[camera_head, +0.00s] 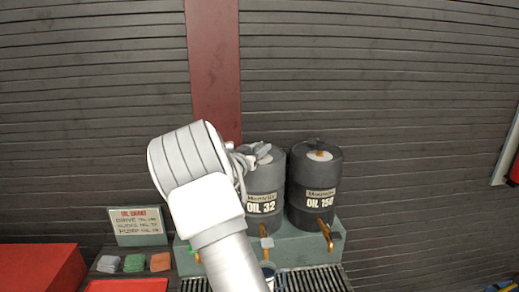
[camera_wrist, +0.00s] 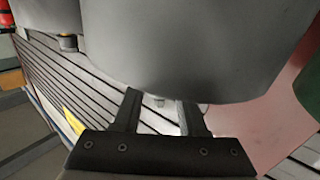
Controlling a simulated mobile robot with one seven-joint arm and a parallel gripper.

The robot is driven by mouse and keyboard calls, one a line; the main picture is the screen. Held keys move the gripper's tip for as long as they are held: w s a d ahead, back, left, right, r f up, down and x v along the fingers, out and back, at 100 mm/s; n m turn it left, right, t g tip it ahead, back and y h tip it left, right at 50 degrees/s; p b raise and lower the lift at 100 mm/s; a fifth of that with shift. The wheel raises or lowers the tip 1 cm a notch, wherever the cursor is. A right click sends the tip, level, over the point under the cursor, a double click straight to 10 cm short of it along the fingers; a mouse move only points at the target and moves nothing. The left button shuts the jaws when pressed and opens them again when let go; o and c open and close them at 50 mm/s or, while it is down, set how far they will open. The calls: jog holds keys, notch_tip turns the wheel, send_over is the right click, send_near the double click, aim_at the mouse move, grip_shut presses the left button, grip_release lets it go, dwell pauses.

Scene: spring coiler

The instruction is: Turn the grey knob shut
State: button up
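In the wrist view my black gripper (camera_wrist: 160,98) is open, its two fingers apart at the lower edge of a big grey rounded body. A small grey piece (camera_wrist: 159,103) shows between the fingertips; it may be the grey knob, but it is too small to tell, and I cannot tell whether the fingers touch it. In the head view the OIL 32 drum (camera_head: 262,204) stands partly behind my arm, with a tap (camera_head: 266,243) low on its front. My fingers cannot be made out there.
The OIL 150 drum (camera_head: 314,188) stands close on the right, with a brass tap (camera_head: 326,232). Both stand on a green-grey plinth (camera_head: 338,236). A grating (camera_head: 315,280) lies in front. A sign (camera_head: 138,226), coloured cloths (camera_head: 134,263) and a red box (camera_head: 40,267) are at the left.

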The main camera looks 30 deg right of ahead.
grip_shut()
